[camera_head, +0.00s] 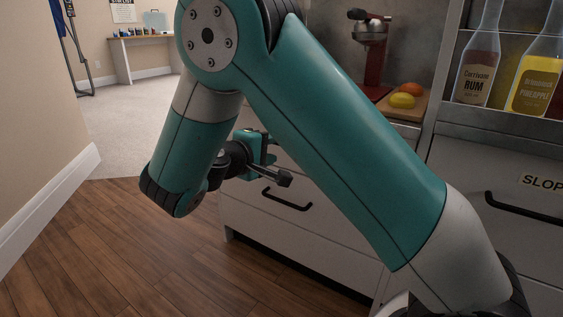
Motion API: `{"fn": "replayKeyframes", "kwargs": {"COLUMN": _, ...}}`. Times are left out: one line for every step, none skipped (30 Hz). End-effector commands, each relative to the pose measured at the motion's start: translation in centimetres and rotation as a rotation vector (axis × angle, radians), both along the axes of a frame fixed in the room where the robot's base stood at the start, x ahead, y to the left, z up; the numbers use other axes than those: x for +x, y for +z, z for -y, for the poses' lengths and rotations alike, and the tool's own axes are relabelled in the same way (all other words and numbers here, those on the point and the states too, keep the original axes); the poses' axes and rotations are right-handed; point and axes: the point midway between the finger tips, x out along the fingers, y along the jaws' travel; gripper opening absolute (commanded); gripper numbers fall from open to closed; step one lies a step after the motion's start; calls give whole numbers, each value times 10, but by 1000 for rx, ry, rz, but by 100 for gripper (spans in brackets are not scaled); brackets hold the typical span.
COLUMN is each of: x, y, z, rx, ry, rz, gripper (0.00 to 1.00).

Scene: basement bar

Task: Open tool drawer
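A white cabinet front with drawers stands in the middle, partly hidden behind my arm. One white drawer (262,217) has a black bar handle (287,201) and looks shut. No tool label shows on it, so I cannot tell whether it is the tool drawer. My gripper (285,179) is just above this handle in the picture, with its dark fingers pointing right. They look apart from the handle, but depth is unclear. The gripper is seen from the side, so its opening is unclear. Another drawer handle, if any, is hidden by the arm.
A drawer labelled "SLOP" (540,182) with a black handle is at right, below rum (478,75) and pineapple (535,80) bottles. A red juicer (372,55) and a board with fruit stand on the counter. Wood floor (120,250) is clear at left, beside a wall.

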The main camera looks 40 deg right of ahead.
Motion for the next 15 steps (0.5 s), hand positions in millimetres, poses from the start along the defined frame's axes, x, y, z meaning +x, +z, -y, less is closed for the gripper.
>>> {"fn": "replayKeyframes", "kwargs": {"x": 2, "y": -9, "z": 8, "rx": 2, "ry": -4, "rz": 4, "gripper": 36}}
{"fn": "replayKeyframes", "kwargs": {"x": 4, "y": -10, "z": 12, "rx": 4, "ry": -5, "rz": 4, "gripper": 36}}
{"fn": "replayKeyframes", "kwargs": {"x": 6, "y": -11, "z": 18, "rx": 2, "ry": -4, "rz": 3, "gripper": 36}}
{"fn": "replayKeyframes", "kwargs": {"x": 7, "y": -11, "z": 22, "rx": 2, "ry": -4, "rz": 4, "gripper": 36}}
{"fn": "replayKeyframes", "kwargs": {"x": 8, "y": -12, "z": 26, "rx": 2, "ry": -5, "rz": 4, "gripper": 36}}
{"fn": "replayKeyframes", "kwargs": {"x": 10, "y": -12, "z": 30, "rx": 1, "ry": -4, "rz": 3, "gripper": 36}}
{"fn": "replayKeyframes", "kwargs": {"x": 12, "y": -12, "z": 34, "rx": 0, "ry": -4, "rz": 3, "gripper": 36}}
{"fn": "replayKeyframes", "kwargs": {"x": 13, "y": -12, "z": 38, "rx": 0, "ry": -4, "rz": 1, "gripper": 36}}
{"fn": "replayKeyframes", "kwargs": {"x": 15, "y": -12, "z": 42, "rx": 1, "ry": -3, "rz": 1, "gripper": 36}}
{"fn": "replayKeyframes", "kwargs": {"x": 16, "y": -12, "z": 45, "rx": 2, "ry": -3, "rz": 2, "gripper": 36}}
{"fn": "replayKeyframes", "kwargs": {"x": 17, "y": -12, "z": 48, "rx": 2, "ry": -3, "rz": 2, "gripper": 36}}
{"fn": "replayKeyframes", "kwargs": {"x": 18, "y": -12, "z": 50, "rx": 2, "ry": -1, "rz": 1, "gripper": 36}}
{"fn": "replayKeyframes", "kwargs": {"x": 19, "y": -12, "z": 52, "rx": 0, "ry": -1, "rz": 1, "gripper": 36}}
{"fn": "replayKeyframes", "kwargs": {"x": 19, "y": -12, "z": 53, "rx": 0, "ry": -1, "rz": 0, "gripper": 36}}
{"fn": "replayKeyframes", "kwargs": {"x": 19, "y": -12, "z": 54, "rx": 0, "ry": -1, "rz": 0, "gripper": 36}}
